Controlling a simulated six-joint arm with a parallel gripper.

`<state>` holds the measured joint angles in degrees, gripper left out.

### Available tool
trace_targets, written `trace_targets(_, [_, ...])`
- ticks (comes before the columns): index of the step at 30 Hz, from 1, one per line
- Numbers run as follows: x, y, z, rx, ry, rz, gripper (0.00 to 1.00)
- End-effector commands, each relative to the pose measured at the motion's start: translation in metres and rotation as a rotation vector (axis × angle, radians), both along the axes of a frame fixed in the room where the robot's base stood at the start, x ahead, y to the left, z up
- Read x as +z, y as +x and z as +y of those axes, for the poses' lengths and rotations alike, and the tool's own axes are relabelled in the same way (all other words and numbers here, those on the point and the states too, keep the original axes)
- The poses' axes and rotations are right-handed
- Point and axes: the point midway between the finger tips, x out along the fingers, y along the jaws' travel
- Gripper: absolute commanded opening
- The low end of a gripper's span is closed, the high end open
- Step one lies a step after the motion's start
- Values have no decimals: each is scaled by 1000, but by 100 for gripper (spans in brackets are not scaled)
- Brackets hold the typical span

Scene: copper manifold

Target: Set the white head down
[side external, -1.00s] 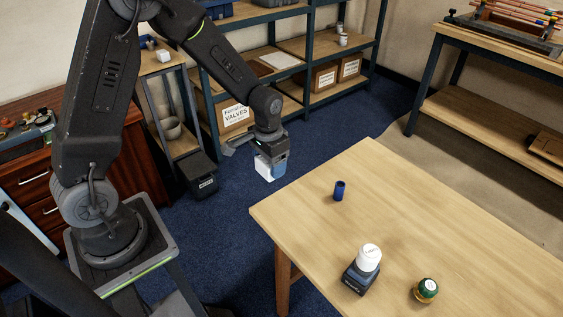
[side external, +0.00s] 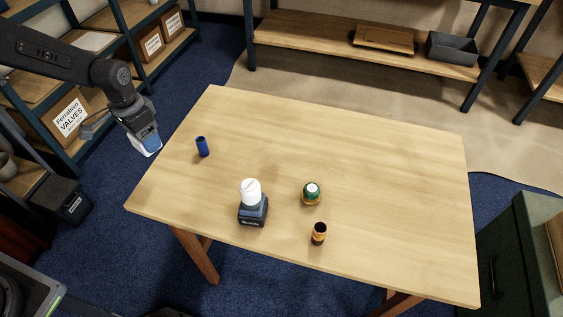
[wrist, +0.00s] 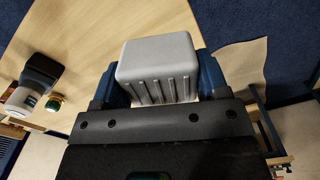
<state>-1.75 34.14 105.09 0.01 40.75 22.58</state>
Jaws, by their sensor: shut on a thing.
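My gripper (side external: 143,133) is shut on the white head (side external: 150,147) and holds it in the air. In the side external view it shows left of the table's (side external: 380,150) left edge. In the wrist view the white head (wrist: 158,62) is a pale, ribbed block with rounded corners. It sits between the two dark blue fingers of my gripper (wrist: 160,80). The underside of the head is not clear in either view.
The table's far and right areas are clear. Shelving (side external: 75,135) stands behind my arm.

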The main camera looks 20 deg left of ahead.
Motion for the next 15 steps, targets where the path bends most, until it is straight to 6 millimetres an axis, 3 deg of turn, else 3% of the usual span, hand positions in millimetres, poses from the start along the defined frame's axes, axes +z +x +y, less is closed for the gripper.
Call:
trace_targets(1, [0,17,-15,-108,0,-4,34])
trace_targets(6, [2,60,-68,-495,0,-2,34])
trace_targets(15, [6,97,-153,-1044,0,-1,34])
